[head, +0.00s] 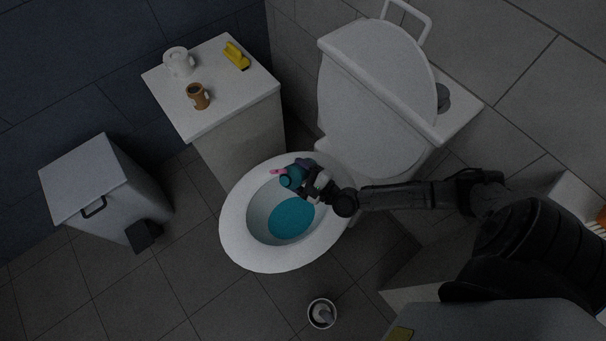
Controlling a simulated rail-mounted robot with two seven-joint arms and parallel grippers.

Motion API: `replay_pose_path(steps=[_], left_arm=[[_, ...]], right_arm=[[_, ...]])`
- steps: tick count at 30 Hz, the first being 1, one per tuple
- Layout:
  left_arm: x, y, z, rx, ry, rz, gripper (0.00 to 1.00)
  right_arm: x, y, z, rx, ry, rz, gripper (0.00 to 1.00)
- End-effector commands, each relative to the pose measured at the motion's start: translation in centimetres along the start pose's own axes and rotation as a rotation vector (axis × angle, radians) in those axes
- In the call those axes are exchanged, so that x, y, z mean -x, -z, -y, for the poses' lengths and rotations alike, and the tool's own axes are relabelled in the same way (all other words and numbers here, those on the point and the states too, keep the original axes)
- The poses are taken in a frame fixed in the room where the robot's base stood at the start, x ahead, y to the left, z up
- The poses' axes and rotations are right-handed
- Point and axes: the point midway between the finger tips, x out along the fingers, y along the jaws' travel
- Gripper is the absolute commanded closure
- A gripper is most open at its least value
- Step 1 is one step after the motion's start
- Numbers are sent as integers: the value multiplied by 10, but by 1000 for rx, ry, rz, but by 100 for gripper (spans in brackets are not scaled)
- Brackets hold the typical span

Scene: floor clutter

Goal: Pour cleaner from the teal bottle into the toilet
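The toilet (237,236) stands in the middle with its lid (372,85) raised, and teal liquid (291,218) lies in its bowl. My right arm reaches in from the right over the bowl's rim. My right gripper (311,182) is closed around the teal bottle (290,180), covering part of it. The bottle is tilted, and its pink tip (277,171) points left above the far side of the bowl opening. I cannot make out a stream leaving it. My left gripper is out of view.
A white cabinet (225,110) behind the bowl carries a white mug (179,62), a brown mug (198,97) and a yellow item (237,56). A pedal bin (85,180) stands left. A round brush holder (321,313) is on the floor in front. Front-left floor is clear.

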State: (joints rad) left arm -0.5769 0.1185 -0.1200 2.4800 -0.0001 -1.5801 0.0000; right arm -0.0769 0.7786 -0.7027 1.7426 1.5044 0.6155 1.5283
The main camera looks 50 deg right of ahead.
Motion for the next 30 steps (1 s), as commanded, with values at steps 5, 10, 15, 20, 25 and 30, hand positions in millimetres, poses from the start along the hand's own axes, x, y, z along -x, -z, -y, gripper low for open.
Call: replay_pose_path(steps=[5, 10, 15, 20, 25, 30], left_arm=[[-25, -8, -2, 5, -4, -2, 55], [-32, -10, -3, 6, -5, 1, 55], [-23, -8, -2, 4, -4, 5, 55], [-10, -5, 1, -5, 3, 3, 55], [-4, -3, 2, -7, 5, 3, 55], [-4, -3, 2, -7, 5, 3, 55]], right_arm=[[0, -17, -10, -353, -3, 6, 63], [1, -32, -24, -644, 0, 1, 63], [0, -48, -19, -769, 0, 2, 63], [0, -56, -12, -765, -2, 1, 63], [0, -60, -8, -762, -1, 2, 63], [0, -60, -7, -761, -1, 2, 63]])
